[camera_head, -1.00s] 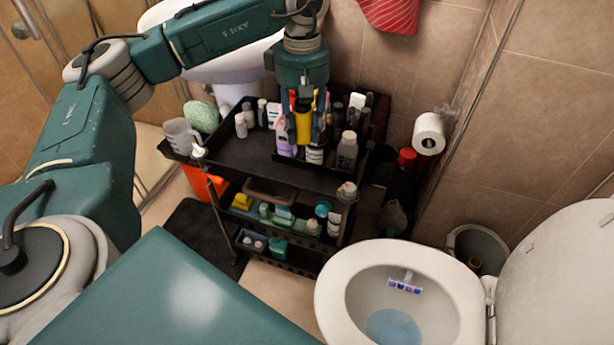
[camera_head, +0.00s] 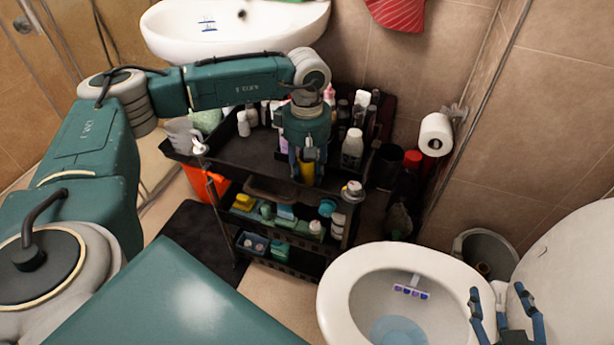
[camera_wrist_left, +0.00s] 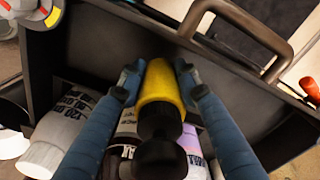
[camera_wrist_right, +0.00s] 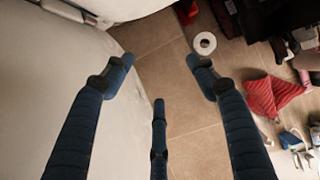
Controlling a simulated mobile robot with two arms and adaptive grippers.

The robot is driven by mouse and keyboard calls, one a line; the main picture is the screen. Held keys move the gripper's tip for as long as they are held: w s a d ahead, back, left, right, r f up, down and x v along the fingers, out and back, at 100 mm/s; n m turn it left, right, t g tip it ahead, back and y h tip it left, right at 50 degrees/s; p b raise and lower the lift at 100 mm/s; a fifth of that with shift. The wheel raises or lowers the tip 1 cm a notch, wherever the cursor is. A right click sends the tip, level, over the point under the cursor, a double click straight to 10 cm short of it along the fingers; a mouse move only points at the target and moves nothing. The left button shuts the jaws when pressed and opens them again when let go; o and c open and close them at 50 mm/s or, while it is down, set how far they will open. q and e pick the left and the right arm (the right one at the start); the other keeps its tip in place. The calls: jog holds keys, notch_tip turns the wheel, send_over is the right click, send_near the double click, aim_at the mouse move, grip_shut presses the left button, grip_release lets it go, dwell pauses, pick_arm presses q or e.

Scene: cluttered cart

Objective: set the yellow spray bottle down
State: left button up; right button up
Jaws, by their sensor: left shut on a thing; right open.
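The yellow spray bottle (camera_head: 307,170) is between the fingers of my left gripper (camera_head: 306,176), at the front edge of the black cart's top tray (camera_head: 245,155). In the left wrist view the yellow bottle (camera_wrist_left: 160,88), with a black top, is pinched between the two blue fingers (camera_wrist_left: 158,80). I cannot tell whether its base touches the tray. My right gripper (camera_head: 507,312) is open and empty, over the right side of the toilet; its spread fingers also show in the right wrist view (camera_wrist_right: 160,75).
Several bottles crowd the back of the top tray, including a white one (camera_head: 352,150). A grey jug (camera_head: 183,135) stands at its left end. A cart handle (camera_wrist_left: 240,25) is close to the held bottle. The toilet (camera_head: 340,280) is at right.

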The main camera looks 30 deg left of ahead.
pick_arm(q)
jog(key=shift+f, duration=0.5)
pick_arm(e)
jog(key=shift+w+a+r+t, duration=0.2)
jog(key=shift+w+r+t, duration=0.25)
jog(key=shift+r, duration=0.25)
pick_arm(q)
jog(key=shift+f, duration=0.1)
jog(key=o, duration=1.3)
pick_arm(e)
jog(key=shift+w+r, duration=0.1)
jog(key=shift+r, duration=0.15)
jog(key=shift+f, duration=0.1)
